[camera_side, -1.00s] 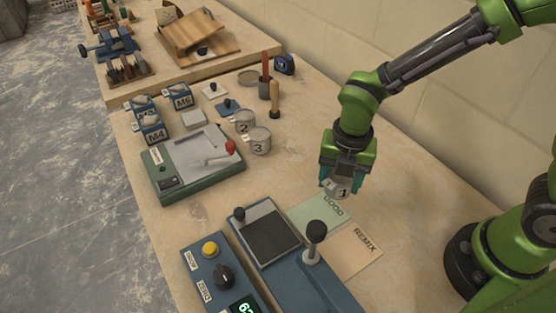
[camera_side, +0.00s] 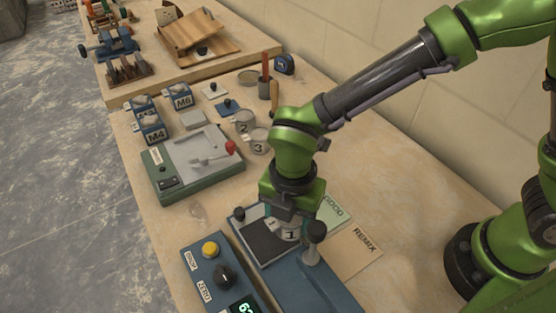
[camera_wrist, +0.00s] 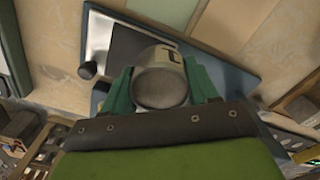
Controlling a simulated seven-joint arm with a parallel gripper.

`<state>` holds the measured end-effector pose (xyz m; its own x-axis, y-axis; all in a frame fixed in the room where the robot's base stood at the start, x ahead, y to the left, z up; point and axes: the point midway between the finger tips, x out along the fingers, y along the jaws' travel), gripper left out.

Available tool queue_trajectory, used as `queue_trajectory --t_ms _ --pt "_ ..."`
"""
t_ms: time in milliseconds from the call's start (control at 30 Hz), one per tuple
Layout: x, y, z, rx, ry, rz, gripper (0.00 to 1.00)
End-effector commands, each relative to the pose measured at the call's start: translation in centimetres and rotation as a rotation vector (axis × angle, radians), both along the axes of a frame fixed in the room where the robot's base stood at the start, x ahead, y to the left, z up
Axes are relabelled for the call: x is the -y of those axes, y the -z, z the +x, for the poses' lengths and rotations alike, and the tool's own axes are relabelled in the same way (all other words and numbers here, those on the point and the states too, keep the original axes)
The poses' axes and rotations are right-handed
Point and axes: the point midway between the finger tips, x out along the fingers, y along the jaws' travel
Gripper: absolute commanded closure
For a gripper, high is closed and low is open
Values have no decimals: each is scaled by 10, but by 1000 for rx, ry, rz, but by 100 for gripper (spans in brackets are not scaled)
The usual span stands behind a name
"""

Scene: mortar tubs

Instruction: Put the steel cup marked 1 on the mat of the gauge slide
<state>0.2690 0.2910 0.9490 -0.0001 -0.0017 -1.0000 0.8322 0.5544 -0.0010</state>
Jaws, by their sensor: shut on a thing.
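The steel cup marked 1 (camera_side: 290,233) is held in my gripper (camera_side: 284,222), which is shut on it. In the wrist view the cup (camera_wrist: 160,80) sits between the two teal fingers of my gripper (camera_wrist: 161,84), with its grey contents or top facing the camera. The gauge slide (camera_side: 300,275) is a blue device with a dark mat (camera_side: 262,245) at its far end and a black-knobbed lever (camera_side: 314,240). The cup is over the right part of the mat, close to the lever. Whether it touches the mat cannot be told.
Cups marked 2 (camera_side: 243,122) and 3 (camera_side: 258,142) stand farther back, beside the green-based device (camera_side: 192,165). The GOOD card (camera_side: 335,212) and REMIX card (camera_side: 357,250) lie right of the slide. A blue control box (camera_side: 222,275) stands at its left.

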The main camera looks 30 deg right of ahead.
Motion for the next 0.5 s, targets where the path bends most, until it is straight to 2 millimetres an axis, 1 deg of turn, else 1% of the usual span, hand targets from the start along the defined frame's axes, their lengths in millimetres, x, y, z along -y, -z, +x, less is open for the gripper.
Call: queue_trajectory --t_ms 33,100,200,267,333,500 --pt "-10 2 8 -1 -1 1 83" --pt "-19 3 17 0 0 1 83" --pt "-27 3 24 0 -1 1 83" --pt "-29 4 26 1 -1 1 83" --pt "-29 9 27 -1 -2 -1 83" --pt "-29 32 26 -1 -2 -2 83"
